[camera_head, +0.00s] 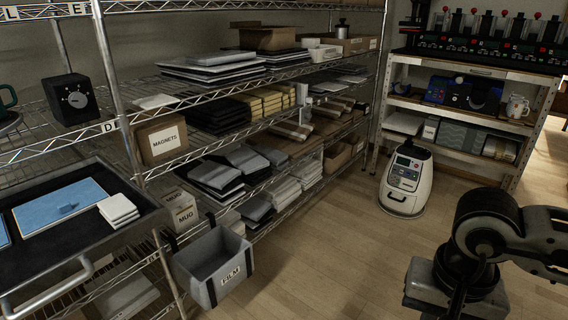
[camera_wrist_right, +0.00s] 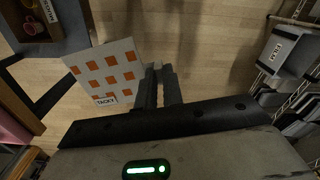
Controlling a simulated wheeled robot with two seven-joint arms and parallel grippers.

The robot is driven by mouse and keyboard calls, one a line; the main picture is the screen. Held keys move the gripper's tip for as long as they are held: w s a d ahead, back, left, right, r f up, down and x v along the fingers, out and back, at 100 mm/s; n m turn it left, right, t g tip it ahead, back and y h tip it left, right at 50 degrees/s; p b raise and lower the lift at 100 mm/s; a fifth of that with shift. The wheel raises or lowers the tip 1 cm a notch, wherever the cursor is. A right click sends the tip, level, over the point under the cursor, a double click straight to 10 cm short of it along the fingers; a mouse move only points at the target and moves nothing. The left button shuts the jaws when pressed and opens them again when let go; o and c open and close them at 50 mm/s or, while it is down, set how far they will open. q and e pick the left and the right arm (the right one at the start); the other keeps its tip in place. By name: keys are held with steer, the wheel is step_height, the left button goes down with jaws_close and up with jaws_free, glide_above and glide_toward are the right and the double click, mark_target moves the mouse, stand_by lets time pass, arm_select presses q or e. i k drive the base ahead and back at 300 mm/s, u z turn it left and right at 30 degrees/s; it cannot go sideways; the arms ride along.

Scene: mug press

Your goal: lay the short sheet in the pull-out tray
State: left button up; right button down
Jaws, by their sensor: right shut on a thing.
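The pull-out tray (camera_head: 130,187) is a dark tray with a metal handle at the left of the head view. A blue sheet (camera_head: 60,204) lies in it, with a small white stack (camera_head: 118,209) on its right side. In the right wrist view, a white sheet with orange squares (camera_wrist_right: 112,72) and a "TACKY" label reaches the fingers from the left. My right gripper (camera_wrist_right: 160,72) is shut at the sheet's edge; the exact grip is partly hidden by the fingers. I cannot tell the sheet's length against others. My left gripper is not in view.
Wire shelves hold dark, white and yellow stacks (camera_head: 272,101). A grey "FILM" bin (camera_head: 213,268) hangs by the lower shelf, also in the right wrist view (camera_wrist_right: 283,52). A white wheeled machine (camera_head: 405,183) stands on the floor. The floor (camera_head: 330,250) between is clear.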

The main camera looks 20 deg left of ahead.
mark_target(48, 251)
steer(key=u, duration=2.25)
